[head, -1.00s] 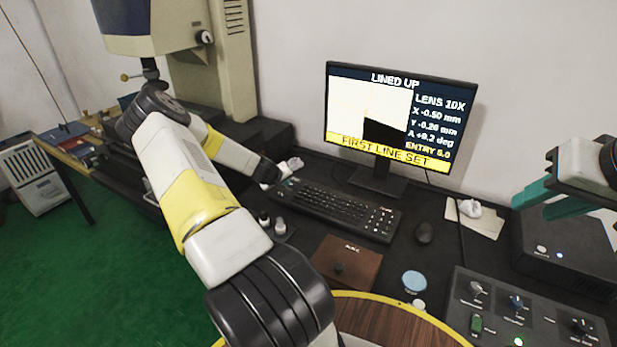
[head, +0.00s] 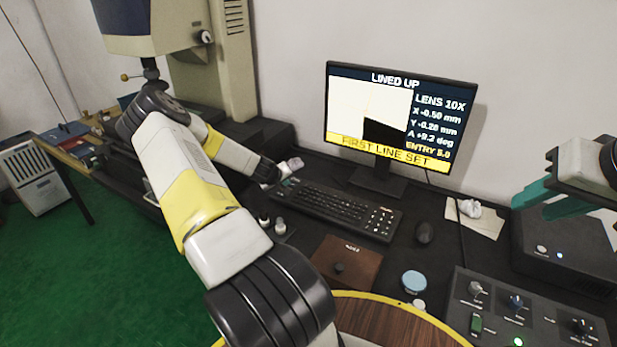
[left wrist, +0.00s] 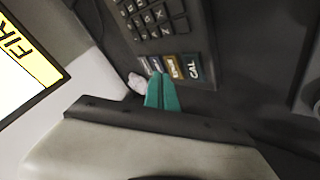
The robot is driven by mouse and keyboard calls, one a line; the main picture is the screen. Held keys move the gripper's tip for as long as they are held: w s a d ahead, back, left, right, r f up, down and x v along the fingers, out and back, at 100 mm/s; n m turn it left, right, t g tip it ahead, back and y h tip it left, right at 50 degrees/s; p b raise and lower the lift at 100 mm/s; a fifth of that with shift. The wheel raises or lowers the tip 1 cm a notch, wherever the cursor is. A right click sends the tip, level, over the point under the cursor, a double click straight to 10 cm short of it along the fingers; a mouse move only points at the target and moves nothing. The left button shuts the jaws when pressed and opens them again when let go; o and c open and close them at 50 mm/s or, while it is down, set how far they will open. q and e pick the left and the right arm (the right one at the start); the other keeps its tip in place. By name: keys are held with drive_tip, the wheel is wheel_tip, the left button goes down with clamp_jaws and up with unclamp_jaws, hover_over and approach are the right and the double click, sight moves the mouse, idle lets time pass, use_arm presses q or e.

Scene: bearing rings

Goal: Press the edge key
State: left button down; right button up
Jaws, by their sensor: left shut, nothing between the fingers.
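The black keyboard (head: 345,212) lies on the dark bench below the monitor. In the left wrist view, its end (left wrist: 205,35) carries a row of coloured keys: a dark blue CAL key (left wrist: 194,68), an orange key (left wrist: 173,66) and paler keys beside it. I cannot read an edge label; the fingers partly hide the row. My left gripper (head: 285,172) is at the keyboard's far left end. Its teal fingers (left wrist: 161,80) are shut and empty, tips at the paler keys. I cannot tell whether they touch. My right gripper (head: 535,197) is open and empty at the right.
The monitor (head: 385,175) reads LINED UP and FIRST LINE SET. A mouse (head: 424,233), a brown box (head: 360,262), a blue-lidded round item (head: 414,281) and a control panel (head: 500,312) sit to the keyboard's right and front. Small bottles (head: 280,227) stand near my left arm.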

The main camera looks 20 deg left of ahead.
use_arm(q)
drive_tip(key=shift+f, duration=0.15)
idle(0.6)
drive_tip(key=shift+f, duration=0.25)
drive_tip(key=shift+f, duration=0.35)
idle(0.6)
drive_tip(key=shift+r, duration=0.75)
drive_tip(key=shift+r, duration=0.1)
drive_tip(key=shift+r, duration=2.4)
